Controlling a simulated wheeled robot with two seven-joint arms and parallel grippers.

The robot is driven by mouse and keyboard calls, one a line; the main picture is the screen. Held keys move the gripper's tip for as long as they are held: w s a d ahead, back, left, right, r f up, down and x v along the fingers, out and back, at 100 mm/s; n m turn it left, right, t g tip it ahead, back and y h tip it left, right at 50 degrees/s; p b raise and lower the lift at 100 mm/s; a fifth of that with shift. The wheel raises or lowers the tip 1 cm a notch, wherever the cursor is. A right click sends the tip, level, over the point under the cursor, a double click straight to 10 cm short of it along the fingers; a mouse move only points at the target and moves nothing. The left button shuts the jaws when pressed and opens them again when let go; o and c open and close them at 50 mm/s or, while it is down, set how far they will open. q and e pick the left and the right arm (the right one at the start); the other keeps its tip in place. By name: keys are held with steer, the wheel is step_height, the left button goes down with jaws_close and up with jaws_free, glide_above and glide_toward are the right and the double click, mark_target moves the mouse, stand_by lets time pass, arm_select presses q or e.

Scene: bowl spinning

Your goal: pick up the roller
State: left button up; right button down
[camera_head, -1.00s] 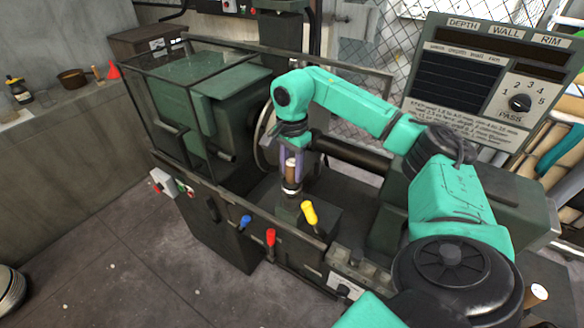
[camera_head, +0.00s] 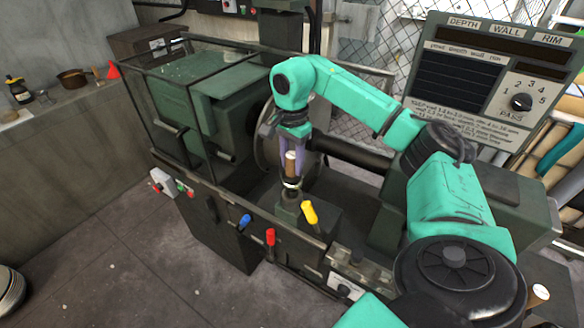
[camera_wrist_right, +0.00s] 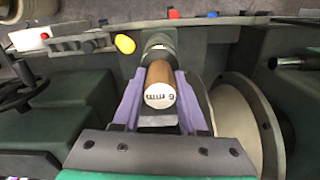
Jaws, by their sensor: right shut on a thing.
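The roller (camera_head: 291,166) has a brown cylindrical grip with a white end cap and a dark lower part. It stands roughly upright above a dark green block on the machine, in the middle of the head view. My right gripper (camera_head: 291,158) comes down from above and is shut on it. In the right wrist view the roller (camera_wrist_right: 161,82) lies between the two purple fingers (camera_wrist_right: 158,95), its white cap marked in mm facing the camera. Whether its lower end touches the block I cannot tell. My left gripper is not in view.
Yellow (camera_head: 309,212), red (camera_head: 271,237) and blue (camera_head: 246,221) levers stand along the machine's front. A large disc (camera_wrist_right: 240,130) is close beside the gripper. A glazed guard (camera_head: 170,85) is at left, a readout panel (camera_head: 480,85) at right. A similar brown piece (camera_head: 535,296) sits lower right.

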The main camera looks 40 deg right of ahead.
step_height(320, 180, up, 5)
steer(key=shift+w+f, duration=0.1)
step_height(320, 180, up, 18)
steer(key=p, duration=1.2)
steer(key=shift+f, duration=0.2)
